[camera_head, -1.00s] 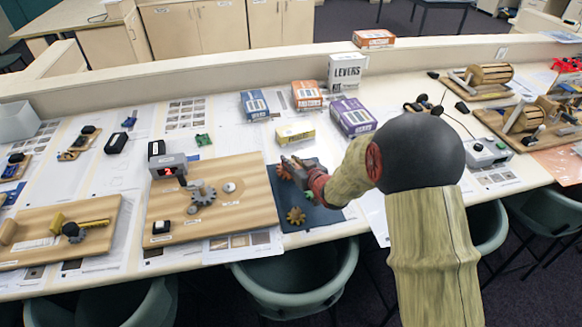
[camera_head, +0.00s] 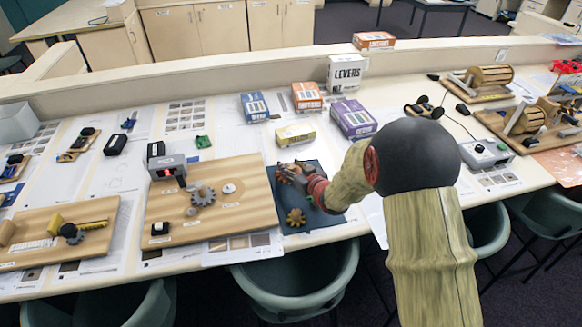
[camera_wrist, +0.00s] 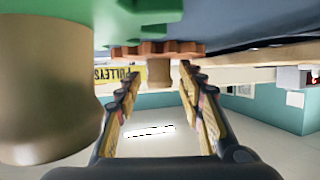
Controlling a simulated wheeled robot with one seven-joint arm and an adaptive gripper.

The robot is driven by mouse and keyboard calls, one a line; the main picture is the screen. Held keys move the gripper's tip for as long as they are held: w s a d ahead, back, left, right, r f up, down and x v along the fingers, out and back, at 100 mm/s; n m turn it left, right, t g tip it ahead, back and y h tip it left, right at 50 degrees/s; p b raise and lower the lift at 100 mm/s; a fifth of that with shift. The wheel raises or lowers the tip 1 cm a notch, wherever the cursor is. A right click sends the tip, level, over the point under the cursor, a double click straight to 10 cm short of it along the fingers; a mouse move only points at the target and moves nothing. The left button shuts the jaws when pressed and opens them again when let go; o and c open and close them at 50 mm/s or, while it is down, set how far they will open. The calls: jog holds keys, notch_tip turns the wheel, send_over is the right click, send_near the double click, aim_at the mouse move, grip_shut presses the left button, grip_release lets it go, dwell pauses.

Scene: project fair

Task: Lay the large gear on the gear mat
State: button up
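The dark blue gear mat (camera_head: 318,222) lies right of the wooden board. A golden-brown gear (camera_head: 296,217) lies on its front part, and a reddish gear (camera_head: 283,179) shows at its left edge, partly hidden by my gripper (camera_head: 290,175). The wrist view looks upside down. There an orange-brown gear (camera_wrist: 140,50) has its tan hub (camera_wrist: 158,73) between my fingertips (camera_wrist: 159,78), with gaps on both sides; my gripper is open. A green gear (camera_wrist: 60,18) with a thick tan hub fills the wrist view's upper left. I cannot tell which gear is the large one.
The wooden board (camera_head: 250,205) left of the mat carries a grey gear (camera_head: 203,196) and a motor box (camera_head: 167,167). A yellow box (camera_head: 295,133) and a purple box (camera_head: 353,118) stand behind the mat. The table's front edge is close to the mat.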

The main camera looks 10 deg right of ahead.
jog(key=shift+r, duration=0.2)
jog(key=shift+s+d+r, duration=0.1)
jog(key=shift+s+r, duration=0.05)
jog(key=shift+s, duration=0.2)
jog(key=p+v, duration=0.3)
jog(key=v, duration=0.8)
jog(key=shift+d+r, duration=0.15)
jog(key=shift+r, duration=0.15)
jog(key=s+d+r+m+g+h, duration=0.25)
jog(key=s+r+g+h, duration=0.2)
jog(key=s+r, duration=0.7)
jog(key=s+a+r+g, duration=0.1)
jog(key=s+a+r, duration=0.1)
jog(key=s, duration=0.7)
jog(key=s+a+r+g+y, duration=0.1)
jog(key=s+a+r+g, duration=0.1)
jog(key=s, duration=0.8)
jog(key=shift+s+a+r, duration=0.25)
jog(key=shift+s+r, duration=0.1)
jog(key=shift+r, duration=0.2)
